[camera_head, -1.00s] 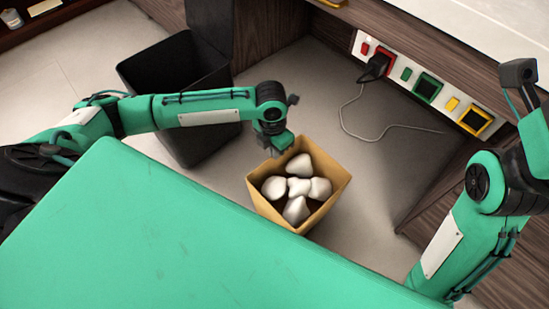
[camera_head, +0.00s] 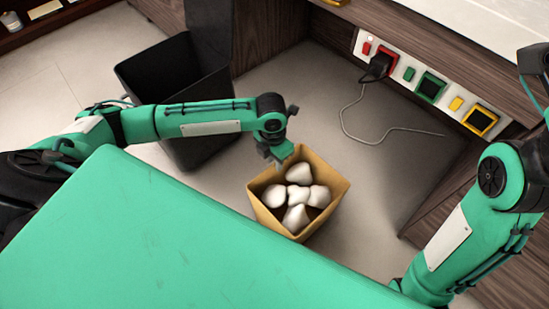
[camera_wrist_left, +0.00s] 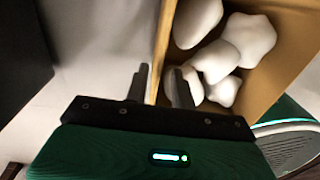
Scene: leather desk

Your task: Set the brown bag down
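The brown bag (camera_head: 325,208) is an open-topped tan box shape holding several white lumps (camera_head: 298,196). It stands upright in front of the robot's green body; its base is partly hidden, so I cannot tell whether it touches the floor. My left gripper (camera_head: 279,158) is at the bag's upper left rim. In the left wrist view the gripper (camera_wrist_left: 160,88) has one finger outside and one inside the bag's wall (camera_wrist_left: 163,45), closed on that wall. The white lumps (camera_wrist_left: 222,55) show behind the inner finger. My right arm is at the right edge; its gripper is out of view.
A black open bin (camera_head: 205,135) stands left of the bag, behind my left forearm. A wooden desk (camera_head: 272,38) is behind, with a socket panel (camera_head: 405,72) and a white cable (camera_head: 375,138). Grey floor (camera_head: 375,190) is free right of the bag.

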